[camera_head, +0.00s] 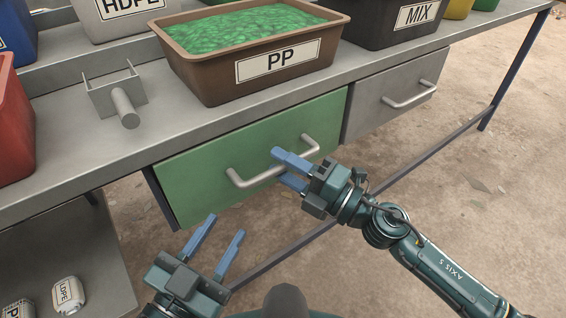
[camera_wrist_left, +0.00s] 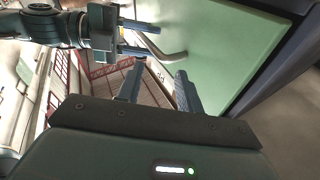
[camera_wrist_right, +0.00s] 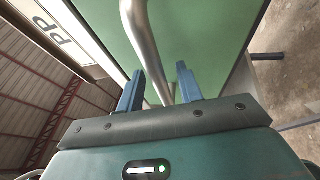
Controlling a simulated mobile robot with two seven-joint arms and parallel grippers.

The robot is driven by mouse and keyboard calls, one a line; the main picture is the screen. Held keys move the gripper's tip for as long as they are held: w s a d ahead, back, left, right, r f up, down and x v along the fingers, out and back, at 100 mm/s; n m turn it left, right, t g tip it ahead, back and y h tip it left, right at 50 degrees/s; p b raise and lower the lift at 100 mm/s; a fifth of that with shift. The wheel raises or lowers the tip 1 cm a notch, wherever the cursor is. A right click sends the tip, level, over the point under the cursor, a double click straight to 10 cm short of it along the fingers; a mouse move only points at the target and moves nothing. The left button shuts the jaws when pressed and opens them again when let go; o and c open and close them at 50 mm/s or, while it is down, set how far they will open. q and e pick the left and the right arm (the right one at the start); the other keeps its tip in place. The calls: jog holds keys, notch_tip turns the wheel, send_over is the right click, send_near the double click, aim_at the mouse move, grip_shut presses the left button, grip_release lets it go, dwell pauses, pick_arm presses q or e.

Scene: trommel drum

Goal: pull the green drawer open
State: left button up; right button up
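The green drawer (camera_head: 205,172) sits under the workbench top, its front close beneath the bench edge, and looks shut. Its pale metal bar handle (camera_head: 245,181) runs across the front. My right gripper (camera_head: 279,166) is at the right half of the handle with its fingers apart. In the right wrist view the handle (camera_wrist_right: 143,40) passes between the open fingers (camera_wrist_right: 160,70); contact cannot be told. My left gripper (camera_head: 226,226) is open and empty, in front of and below the drawer. The left wrist view shows the drawer front (camera_wrist_left: 215,60) and handle (camera_wrist_left: 165,54) beyond its fingers.
A brown PP bin (camera_head: 225,80) of green pieces stands on the bench above the drawer. A grey drawer (camera_head: 375,105) is to the right. A grey bracket with a cylinder (camera_head: 125,105) lies on the bench. Cans (camera_head: 68,294) stand on the lower shelf. A rail (camera_head: 425,160) runs below.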

jog(key=shift+w+a, duration=0.1)
jog(key=shift+a, duration=0.1)
grip_shut()
dwell(0.3)
